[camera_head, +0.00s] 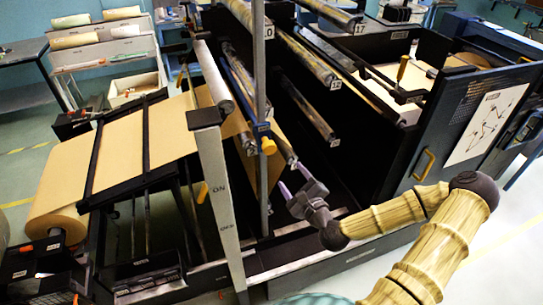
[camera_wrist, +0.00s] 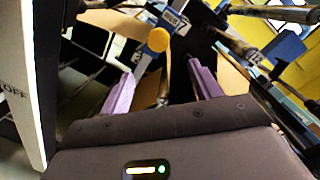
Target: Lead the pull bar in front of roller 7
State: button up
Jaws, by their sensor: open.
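A blue bar with a yellow knob (camera_head: 268,146), which looks like the pull bar, is beside the upright post in the machine's middle. The yellow knob also shows in the wrist view (camera_wrist: 158,39), just beyond my fingertips. My gripper (camera_head: 294,181) is below and right of the knob, with its purple fingers apart and nothing between them. The fingers also show spread in the wrist view (camera_wrist: 160,78). Several rollers carry white number tags; a roller marked 12 (camera_head: 320,70) is at the upper right.
Kraft paper (camera_head: 120,150) runs from a big roll (camera_head: 58,205) at the left up into the machine. A pale upright panel marked ON/OFF (camera_head: 220,200) stands left of my gripper. A dark cabinet with a yellow handle (camera_head: 425,164) stands at the right.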

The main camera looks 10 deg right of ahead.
jog(key=b+x, duration=0.1)
jog(key=x, duration=1.5)
jog(key=shift+s+a+b, duration=0.1)
jog(key=shift+a+b, duration=0.15)
jog(key=shift+b, duration=0.15)
jog(key=c, duration=1.2)
jog(key=shift+s+a+r+p, duration=0.1)
jog(key=shift+a+r+p, duration=0.15)
jog(key=shift+r+p, duration=0.55)
jog(key=shift+w+a+r+p, duration=0.1)
jog(key=shift+a+r+p, duration=0.25)
jog(key=shift+r, duration=0.8)
jog(key=shift+s+a+r+p, duration=0.1)
jog(key=shift+a+r+p, duration=0.1)
jog(key=shift+r+p, duration=0.65)
jog(key=shift+c, duration=0.2)
jog(key=shift+r, duration=0.1)
notch_tip(320, 180, up, 12)
jog(key=p, duration=0.8)
notch_tip(320, 180, up, 15)
send_over(271, 150)
jog(key=w+a, duration=0.1)
jog(key=a, duration=0.1)
jog(key=shift+w+a+p, duration=0.15)
jog(key=shift+a+p, duration=0.05)
jog(key=shift+p, duration=0.15)
